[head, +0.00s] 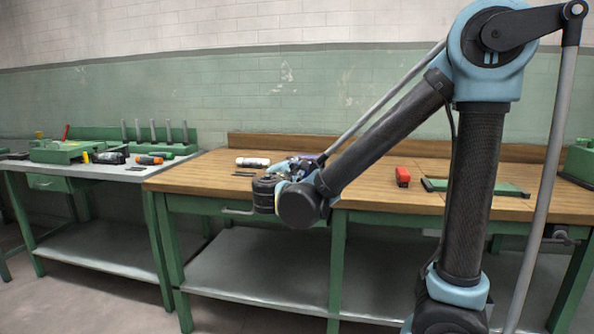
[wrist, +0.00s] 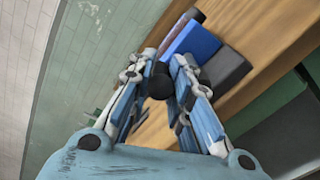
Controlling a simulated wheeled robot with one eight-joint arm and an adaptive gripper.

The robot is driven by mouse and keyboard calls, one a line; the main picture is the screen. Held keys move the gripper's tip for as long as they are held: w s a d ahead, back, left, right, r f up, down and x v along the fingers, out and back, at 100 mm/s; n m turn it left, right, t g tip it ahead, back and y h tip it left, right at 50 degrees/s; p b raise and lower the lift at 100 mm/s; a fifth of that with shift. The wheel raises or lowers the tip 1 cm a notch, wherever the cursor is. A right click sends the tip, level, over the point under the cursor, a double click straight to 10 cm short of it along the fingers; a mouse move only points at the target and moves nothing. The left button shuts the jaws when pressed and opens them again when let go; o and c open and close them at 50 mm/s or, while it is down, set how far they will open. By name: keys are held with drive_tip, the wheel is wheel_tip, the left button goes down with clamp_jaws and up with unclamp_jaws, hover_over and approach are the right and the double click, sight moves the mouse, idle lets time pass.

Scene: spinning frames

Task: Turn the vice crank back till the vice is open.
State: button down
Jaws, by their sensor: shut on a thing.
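The vice shows in the wrist view as a blue block (wrist: 192,43) with a dark grey block (wrist: 226,68) beside it, on the wooden bench top. A black crank knob (wrist: 160,84) sits between the fingers of my gripper (wrist: 160,68), which is shut on it. The rest of the crank is hard to make out. How far apart the vice jaws are cannot be told.
The wooden workbench (head: 205,178) also carries a white bottle (head: 252,162), a red object (head: 402,177) and a green tray (head: 505,190) at the right. A second bench (head: 110,173) with tools stands at the left.

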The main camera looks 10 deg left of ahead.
drive_tip(key=a+f+n, duration=0.1)
drive_tip(key=n, duration=0.3)
drive_tip(key=a+f+n, duration=0.1)
drive_tip(key=n, duration=0.3)
drive_tip(key=a+f+n, duration=0.1)
drive_tip(key=a+n, duration=0.1)
drive_tip(key=n, duration=0.2)
drive_tip(key=shift+s+a+f+n, duration=0.1)
drive_tip(key=shift+f+n, duration=0.25)
drive_tip(key=shift+n, duration=0.05)
drive_tip(key=shift+f, duration=0.1)
